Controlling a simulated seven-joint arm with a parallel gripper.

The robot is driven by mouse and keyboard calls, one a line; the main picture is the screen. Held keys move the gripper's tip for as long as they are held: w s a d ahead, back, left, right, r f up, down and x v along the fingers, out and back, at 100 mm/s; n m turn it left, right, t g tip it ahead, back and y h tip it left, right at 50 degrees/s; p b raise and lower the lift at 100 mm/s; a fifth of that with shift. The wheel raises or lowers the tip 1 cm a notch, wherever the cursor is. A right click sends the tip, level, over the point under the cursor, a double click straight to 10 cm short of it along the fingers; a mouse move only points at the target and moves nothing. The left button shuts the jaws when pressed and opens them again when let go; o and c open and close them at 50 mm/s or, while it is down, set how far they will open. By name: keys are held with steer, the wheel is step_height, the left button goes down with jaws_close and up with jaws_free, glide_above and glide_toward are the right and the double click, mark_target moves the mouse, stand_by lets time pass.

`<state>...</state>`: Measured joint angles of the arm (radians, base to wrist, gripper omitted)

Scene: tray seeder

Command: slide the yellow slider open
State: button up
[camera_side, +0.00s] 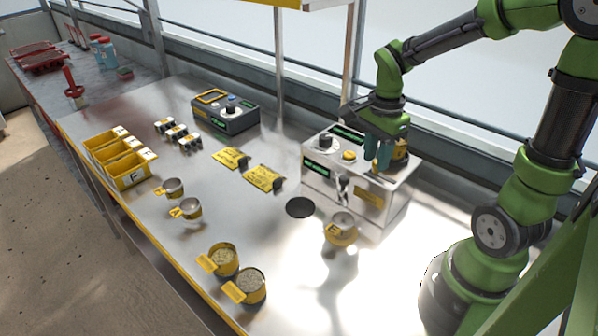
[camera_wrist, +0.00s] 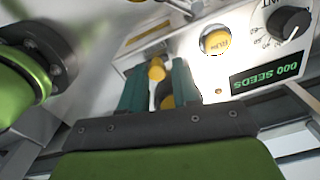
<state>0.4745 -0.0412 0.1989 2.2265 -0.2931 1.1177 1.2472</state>
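The metal seeder box (camera_side: 318,180) stands at the right of the bench, under my gripper. In the wrist view, a small yellow piece (camera_wrist: 157,70), seemingly the slider, shows between my two green fingers. My gripper (camera_wrist: 158,82) looks open around it, with a narrow gap on each side; contact is hard to tell. More yellow (camera_wrist: 167,102) shows deeper between the fingers. In the side view, my gripper (camera_side: 379,165) points down over the right part of the box top. A yellow part (camera_side: 400,151) shows just right of the fingers. How far the slider is open is hidden.
Filled cups (camera_side: 250,287) and yellow bins (camera_side: 130,172) stand left.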

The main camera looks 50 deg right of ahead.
mark_target(367, 176)
steer(key=o, duration=0.4)
steer(key=shift+c, duration=0.2)
step_height(367, 176, up, 17)
stand_by(0.4)
steer(key=s+a+f+n+t+y, duration=0.1)
steer(key=s+a+f+n+t, duration=0.1)
steer(key=a+n, duration=0.3)
steer(key=s+a+f+n+t+y, duration=0.1)
steer(key=a+f+n+t, duration=0.3)
steer(key=n, duration=0.8)
steer(key=shift+s+a+f+t, duration=0.35)
steer(key=shift+a+t, duration=0.25)
steer(key=shift+a, duration=0.35)
